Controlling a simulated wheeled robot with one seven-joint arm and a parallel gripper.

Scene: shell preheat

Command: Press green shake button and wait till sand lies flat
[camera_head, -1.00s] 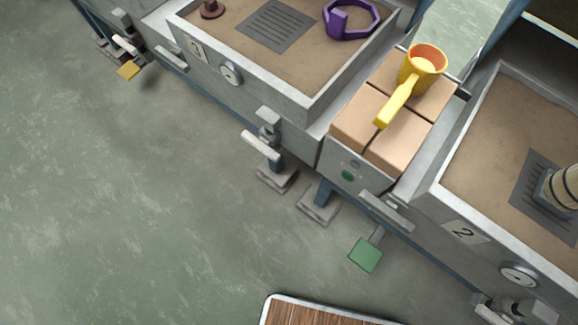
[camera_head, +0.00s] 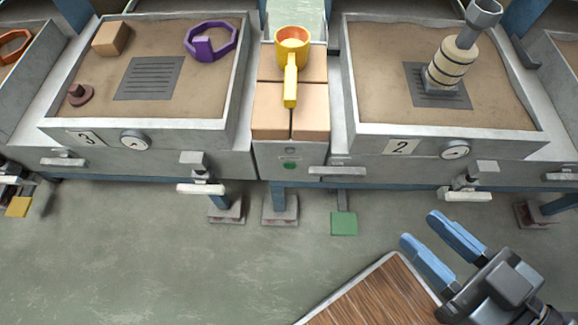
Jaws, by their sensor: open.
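A small round green button (camera_head: 290,165) is on the front of the grey panel between the two sand boxes. A square green pedal (camera_head: 343,223) is low near the floor, to its right. Box 3 (camera_head: 140,134) on the left and box 2 (camera_head: 440,146) on the right hold brown sand (camera_head: 385,55); its surface looks mostly even, but fine relief is too small to tell. My gripper (camera_head: 421,227) is at the lower right, open and empty, with two blue fingers. In the picture it is right of the pedal and the button, apart from both.
A yellow ladle-like cup (camera_head: 291,70) lies on tan blocks (camera_head: 272,115) between the boxes. A banded cylinder (camera_head: 450,65) stands on box 2's grate. A purple ring (camera_head: 210,42) lies in box 3. White levers (camera_head: 200,188) jut from the front.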

